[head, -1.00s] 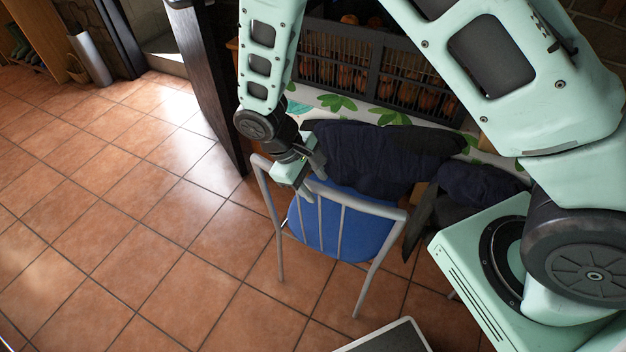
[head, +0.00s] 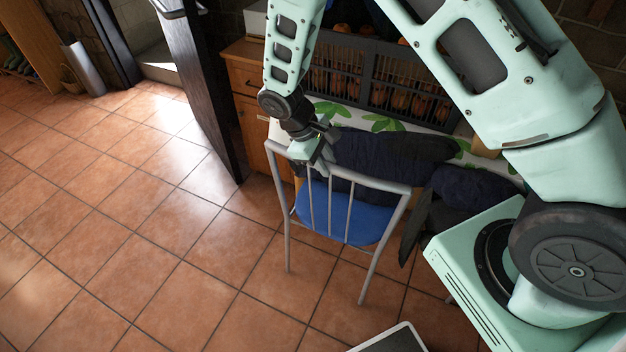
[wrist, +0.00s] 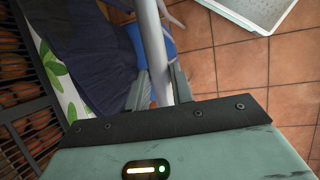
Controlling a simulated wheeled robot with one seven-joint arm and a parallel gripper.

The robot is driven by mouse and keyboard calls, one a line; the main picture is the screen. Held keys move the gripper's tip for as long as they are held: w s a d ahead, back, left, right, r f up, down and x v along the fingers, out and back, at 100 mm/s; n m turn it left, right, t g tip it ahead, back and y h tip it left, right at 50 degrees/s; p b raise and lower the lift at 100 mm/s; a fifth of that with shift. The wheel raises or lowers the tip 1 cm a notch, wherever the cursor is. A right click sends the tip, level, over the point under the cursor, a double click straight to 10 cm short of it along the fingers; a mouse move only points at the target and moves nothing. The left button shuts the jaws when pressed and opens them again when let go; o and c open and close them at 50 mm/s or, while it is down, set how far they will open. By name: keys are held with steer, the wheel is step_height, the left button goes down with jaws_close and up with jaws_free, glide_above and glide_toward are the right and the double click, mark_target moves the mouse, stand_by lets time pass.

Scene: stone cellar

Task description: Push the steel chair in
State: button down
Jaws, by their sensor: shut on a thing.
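The steel chair (head: 368,182) stands on the tiles in the head view, with a grey tubular frame, upright back bars and a blue seat (head: 345,216). Its back faces me and its seat side points to the table with the leafy cloth (head: 352,120). My gripper (head: 318,168) is at the top of the chair's back, left of its middle. In the wrist view my gripper (wrist: 160,92) is shut on a grey tube of the chair (wrist: 153,45).
Dark folded cloths (head: 385,155) lie at the table's edge beyond the chair. A slatted black crate (head: 375,85) with orange round things stands on the table. A wooden cabinet (head: 250,75) and a dark door edge (head: 200,85) are to the left. Open tiles (head: 130,220) lie left.

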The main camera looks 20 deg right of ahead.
steer(key=w+d, duration=1)
steer(key=d, duration=0.1)
steer(key=shift+d, duration=0.35)
steer(key=shift+r, duration=0.15)
steer(key=c, duration=1.2)
jaws_free()
steer(key=shift+w, duration=0.1)
steer(key=shift+a, duration=0.1)
steer(key=b+v, duration=0.2)
steer(key=v, duration=1.5)
steer(key=shift+b, duration=0.3)
steer(key=shift+r, duration=0.1)
